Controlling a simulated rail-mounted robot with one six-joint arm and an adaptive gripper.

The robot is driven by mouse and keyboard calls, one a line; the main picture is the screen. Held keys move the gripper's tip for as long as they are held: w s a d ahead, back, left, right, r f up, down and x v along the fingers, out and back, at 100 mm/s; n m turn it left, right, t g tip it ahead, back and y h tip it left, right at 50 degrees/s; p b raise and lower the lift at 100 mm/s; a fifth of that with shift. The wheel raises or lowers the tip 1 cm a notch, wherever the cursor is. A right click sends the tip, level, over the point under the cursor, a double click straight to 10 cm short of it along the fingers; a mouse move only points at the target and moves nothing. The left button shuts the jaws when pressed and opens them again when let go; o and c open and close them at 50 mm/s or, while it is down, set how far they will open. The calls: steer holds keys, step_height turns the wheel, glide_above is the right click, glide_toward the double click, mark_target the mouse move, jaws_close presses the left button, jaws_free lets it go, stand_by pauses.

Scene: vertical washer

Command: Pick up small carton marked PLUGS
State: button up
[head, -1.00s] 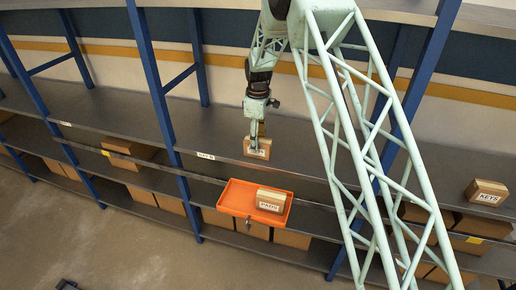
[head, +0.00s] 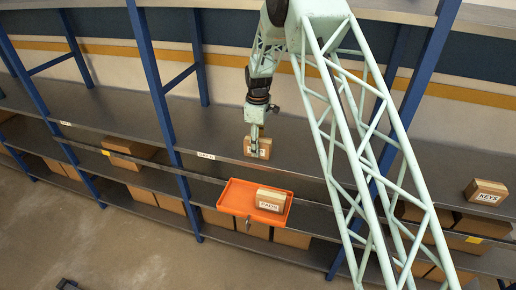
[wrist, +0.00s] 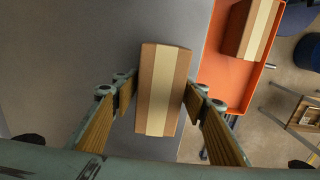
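A small brown carton (head: 248,148) stands on the upper shelf board near its front edge. Its white front label is partly covered by my gripper and I cannot read it. My gripper (head: 256,143) points down at this carton. In the wrist view the carton (wrist: 163,90), with a pale tape strip along its top, lies between the two wood-coloured finger pads of my gripper (wrist: 160,95). The fingers are apart, with a gap at the left pad; the right pad is close to the carton's side.
An orange tray (head: 238,196) holding a carton marked PADS (head: 271,199) is just below and in front of the shelf edge. A carton marked KEYS (head: 486,192) stands far right. Blue uprights (head: 160,100) flank the bay. The shelf left of the carton is clear.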

steer(key=c, duration=0.7)
steer(key=shift+r, duration=0.1)
steer(key=shift+r+b, duration=0.3)
steer(key=shift+r, duration=1.45)
steer(key=s+d, duration=0.1)
steer(key=s, duration=0.4)
steer(key=s+d+r+b, duration=0.1)
steer(key=s, duration=0.4)
steer(key=s+b, duration=0.1)
steer(key=s, duration=0.4)
steer(key=shift+s+d+r, duration=0.15)
steer(key=shift+s+d, duration=0.2)
steer(key=shift+d, duration=0.05)
